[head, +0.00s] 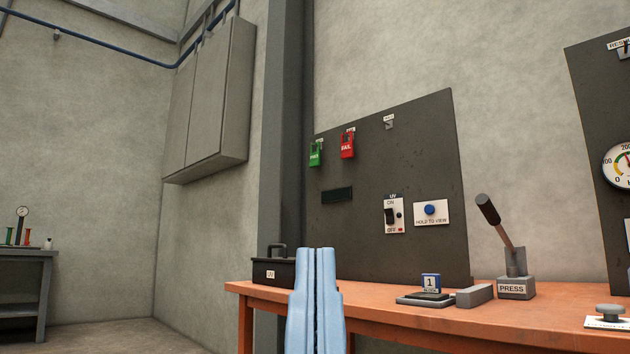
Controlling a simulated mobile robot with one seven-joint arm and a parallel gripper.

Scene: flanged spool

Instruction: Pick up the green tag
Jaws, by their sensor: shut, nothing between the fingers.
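The green tag (315,155) hangs on a small hook near the upper left of the dark panel (370,230). A red tag (347,145), marked FAIL, hangs just to its right. My gripper (318,252) is at the bottom centre, with two light blue fingers pointing up. The fingers are shut and empty. In the picture they are well below the green tag and apart from it. They hide part of the orange bench and the right end of the black case.
The orange bench (390,320) bears a black case (272,270), a numbered block (430,283), a grey block (474,296) and a PRESS lever (515,270). The panel has a UV switch (392,215), a blue button (430,209) and an empty hook (389,122). Another panel (590,120) stands right.

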